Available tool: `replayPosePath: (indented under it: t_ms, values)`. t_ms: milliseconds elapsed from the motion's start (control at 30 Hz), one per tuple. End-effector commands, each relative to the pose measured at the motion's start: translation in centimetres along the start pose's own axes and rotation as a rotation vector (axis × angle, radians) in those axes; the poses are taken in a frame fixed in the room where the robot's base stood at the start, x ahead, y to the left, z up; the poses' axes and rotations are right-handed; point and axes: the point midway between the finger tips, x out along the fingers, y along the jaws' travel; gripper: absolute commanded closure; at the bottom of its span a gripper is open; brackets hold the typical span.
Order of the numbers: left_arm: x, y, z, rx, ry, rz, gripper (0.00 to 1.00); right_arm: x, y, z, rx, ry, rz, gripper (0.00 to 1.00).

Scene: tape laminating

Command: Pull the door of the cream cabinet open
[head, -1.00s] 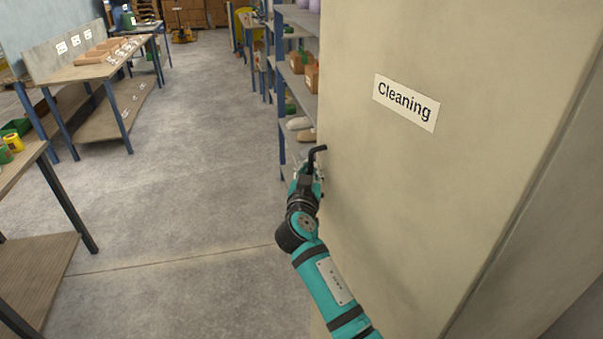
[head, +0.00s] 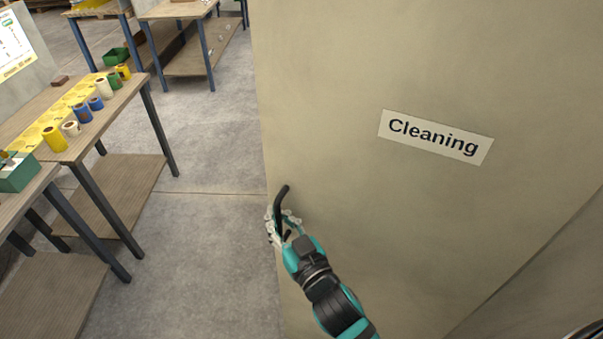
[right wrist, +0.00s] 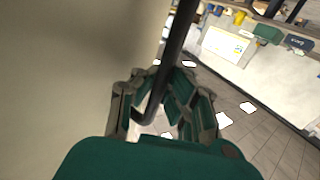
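The cream cabinet's door (head: 350,60) fills the middle and right of the head view and carries a white "Cleaning" label (head: 436,137). A black bent handle (head: 282,197) stands out near the door's left edge. My right gripper (head: 283,222) is at this handle, its fingers on both sides of the bar. In the right wrist view the handle (right wrist: 176,45) runs between the fingers of the gripper (right wrist: 164,88), which look closed against it. The door surface (right wrist: 50,70) lies to the left there. I cannot tell whether the door stands ajar. My left gripper is out of view.
At the left stand workbenches, one (head: 122,92) with tape rolls and a yellow holder, a nearer one (head: 30,192) with a green box. Another table (head: 180,10) is farther back. Bare grey floor (head: 220,160) lies between the benches and the door.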

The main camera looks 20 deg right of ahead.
Motion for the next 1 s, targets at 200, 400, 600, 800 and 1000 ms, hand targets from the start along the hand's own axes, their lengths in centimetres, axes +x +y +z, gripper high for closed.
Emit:
replayPosePath:
  t_ms: [200, 400, 600, 800, 1000]
  values:
    - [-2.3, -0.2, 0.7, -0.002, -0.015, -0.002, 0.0, -6.1, -5.6, -0.1, -0.004, -0.01, -0.192, 1.0]
    - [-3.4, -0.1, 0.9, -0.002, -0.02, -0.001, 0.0, -10.9, -9.0, 0.0, -0.004, -0.009, -0.33, 1.0]
    - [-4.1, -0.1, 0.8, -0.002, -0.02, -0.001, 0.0, -14.3, -10.8, 0.1, -0.004, -0.007, -0.42, 1.0]
    - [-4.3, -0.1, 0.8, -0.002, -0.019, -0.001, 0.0, -16.0, -11.6, 0.2, -0.005, -0.006, -0.465, 1.0]
    - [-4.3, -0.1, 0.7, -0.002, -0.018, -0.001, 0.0, -16.4, -11.8, 0.2, -0.005, -0.005, -0.476, 1.0]
